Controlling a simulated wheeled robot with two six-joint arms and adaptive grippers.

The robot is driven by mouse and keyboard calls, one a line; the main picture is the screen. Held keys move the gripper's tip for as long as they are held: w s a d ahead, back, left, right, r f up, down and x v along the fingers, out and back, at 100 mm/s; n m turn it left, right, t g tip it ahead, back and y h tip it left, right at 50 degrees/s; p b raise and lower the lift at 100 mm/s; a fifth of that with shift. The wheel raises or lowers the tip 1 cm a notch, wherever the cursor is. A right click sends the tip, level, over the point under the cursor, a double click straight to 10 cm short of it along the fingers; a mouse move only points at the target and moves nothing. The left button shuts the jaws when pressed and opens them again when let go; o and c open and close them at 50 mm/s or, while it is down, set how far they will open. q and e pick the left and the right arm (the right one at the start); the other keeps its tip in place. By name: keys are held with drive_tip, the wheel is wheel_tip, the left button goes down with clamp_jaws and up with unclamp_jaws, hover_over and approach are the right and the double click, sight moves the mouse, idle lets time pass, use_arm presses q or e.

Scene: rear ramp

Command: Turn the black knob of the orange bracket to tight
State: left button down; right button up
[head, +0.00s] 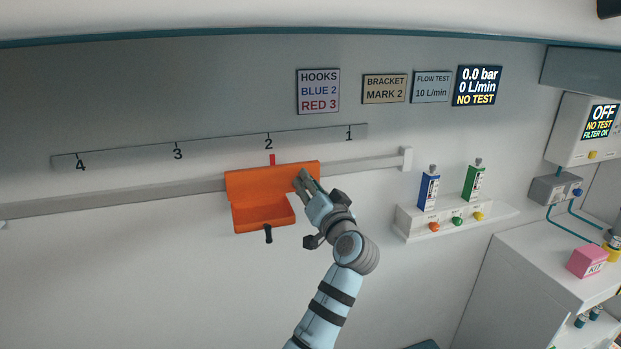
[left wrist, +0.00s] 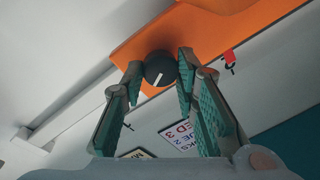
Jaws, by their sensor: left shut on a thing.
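The orange bracket (head: 250,186) sits on the grey wall rail, its red pointer (head: 271,159) under mark 2. It also shows across the top of the left wrist view (left wrist: 215,30). My left gripper (head: 301,181) is at the bracket's right end. In the left wrist view, a round black knob (left wrist: 159,69) with a white line lies between the two fingertips (left wrist: 161,70), which are shut on it. The white line points down and slightly left in that view. The gripper hides the knob in the head view. My right gripper is not in view.
A black handle (head: 268,234) hangs below the bracket. The rail (head: 375,164) runs along the wall, under a scale strip (head: 215,144). A plate (head: 384,88) reads "BRACKET MARK 2". To the right, a white shelf (head: 410,220) holds a blue and a green box.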

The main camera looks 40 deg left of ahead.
use_arm(q)
drive_tip(key=m+p, duration=0.3)
drive_tip(key=m, duration=0.3)
drive_tip(key=shift+r+t+p, duration=0.1)
drive_tip(key=shift+t+p, duration=0.25)
drive_tip(key=shift+t, duration=0.05)
drive_tip(key=c, duration=1.3)
unclamp_jaws()
drive_tip(key=shift+a, duration=0.1)
drive_tip(key=v, duration=0.7)
drive_tip(key=shift+s+d, duration=0.2)
drive_tip(key=shift+d, duration=0.1)
drive_tip(key=shift+w+a, duration=0.1)
drive_tip(key=shift+a, duration=0.1)
